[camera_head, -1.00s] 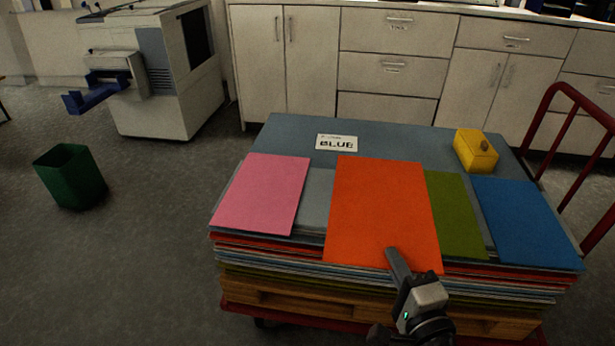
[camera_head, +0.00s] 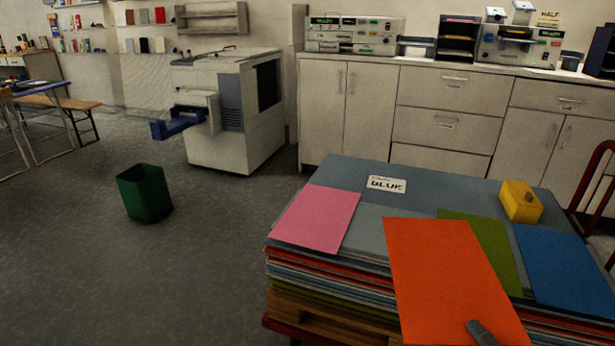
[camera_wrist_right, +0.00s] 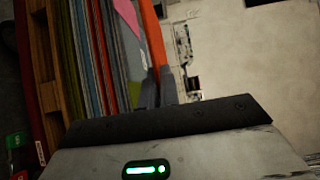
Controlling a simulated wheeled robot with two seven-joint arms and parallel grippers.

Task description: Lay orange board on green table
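The orange board (camera_head: 445,275) is a flat rectangle over the front of the sheet stack, its near end jutting past the stack's front edge. My right gripper (camera_head: 478,330) shows only as a grey finger on the board's near edge. In the right wrist view the two fingers (camera_wrist_right: 159,92) are shut on the edge of the orange board (camera_wrist_right: 153,38). Whether the board still touches the stack cannot be told. My left gripper is not in view. No table with a clearly green top can be made out.
The stack of sheets (camera_head: 400,170) bears a pink sheet (camera_head: 316,218), an olive sheet (camera_head: 485,238), a blue sheet (camera_head: 570,268) and a yellow block (camera_head: 521,201). A green bin (camera_head: 145,193) stands on open floor. A table (camera_head: 45,88) stands far left; a machine (camera_head: 232,110) and cabinets stand behind.

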